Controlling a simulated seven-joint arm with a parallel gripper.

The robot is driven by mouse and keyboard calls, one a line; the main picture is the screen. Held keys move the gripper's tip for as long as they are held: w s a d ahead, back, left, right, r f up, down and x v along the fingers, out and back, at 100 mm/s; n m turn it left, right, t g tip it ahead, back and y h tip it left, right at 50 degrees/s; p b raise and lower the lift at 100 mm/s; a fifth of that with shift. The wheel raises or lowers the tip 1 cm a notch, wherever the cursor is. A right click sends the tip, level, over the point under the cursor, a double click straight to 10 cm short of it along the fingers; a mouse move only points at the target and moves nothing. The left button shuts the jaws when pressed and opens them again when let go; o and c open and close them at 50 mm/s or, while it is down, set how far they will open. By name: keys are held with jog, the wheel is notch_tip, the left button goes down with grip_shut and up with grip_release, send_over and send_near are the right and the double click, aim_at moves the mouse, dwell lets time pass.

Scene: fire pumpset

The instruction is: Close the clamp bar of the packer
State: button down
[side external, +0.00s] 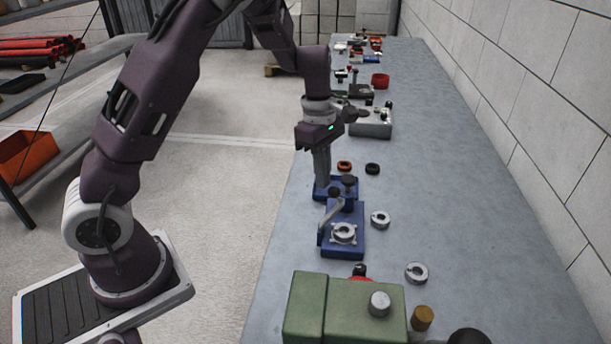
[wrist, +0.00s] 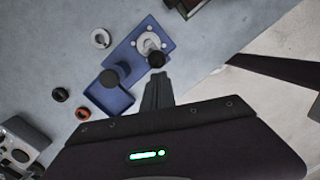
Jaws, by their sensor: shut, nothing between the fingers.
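The packer (side external: 356,247) is a blue base with a bright metal ring seat on it; it also shows in the wrist view (wrist: 169,27). A grey bar (side external: 329,215), which looks like the clamp bar, slants up along its left side to a black knob (side external: 334,192). A second black knob stands on a post behind. My gripper (side external: 322,182) is shut and empty, pointing down at the far end of the packer. In the wrist view its fingertips (wrist: 157,76) lie just short of a black knob (wrist: 156,59). I cannot tell whether they touch it.
A blue tray (wrist: 112,101) adjoins the packer. Loose metal rings (side external: 380,219) (side external: 416,272) lie to its right, with an orange ring (side external: 344,166) and a black ring (side external: 372,169) beyond. A green machine (side external: 340,308) stands in front. The bench's right side is mostly clear.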

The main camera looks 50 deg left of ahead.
jog(key=w+d+f+g+y, duration=0.2)
jog(key=w+d+f, duration=0.5)
jog(key=w+d, duration=0.1)
jog(key=shift+w+d+f, duration=0.2)
jog(key=shift+w+d, duration=0.2)
jog(key=shift+d, duration=0.15)
